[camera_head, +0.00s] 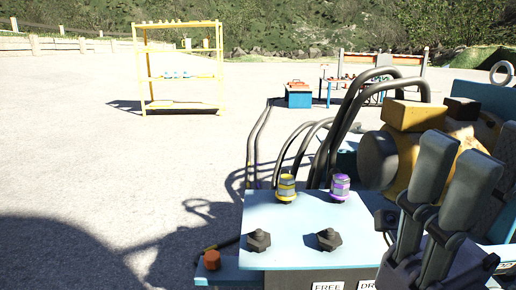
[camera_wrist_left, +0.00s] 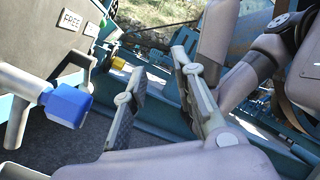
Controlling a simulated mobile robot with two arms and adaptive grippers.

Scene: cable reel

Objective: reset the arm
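My right gripper (camera_head: 456,160) stands upright at the right edge of the head view. Its two dark fingers are apart with nothing between them, in front of the yellow machine part. My left gripper (camera_wrist_left: 158,64) shows only in the left wrist view; its fingers are apart and empty. It is beside the machine's dark side panel (camera_wrist_left: 45,45), which bears a FREE label. No left arm shows in the head view.
A light blue panel (camera_head: 265,225) holds a yellow-banded knob (camera_head: 286,188), a purple-banded knob (camera_head: 340,187) and two black knobs. An orange button (camera_head: 212,260) sits at its left. A blue-ended lever (camera_wrist_left: 68,104) is near my left gripper. A yellow shelf (camera_head: 180,78) stands far off on open ground.

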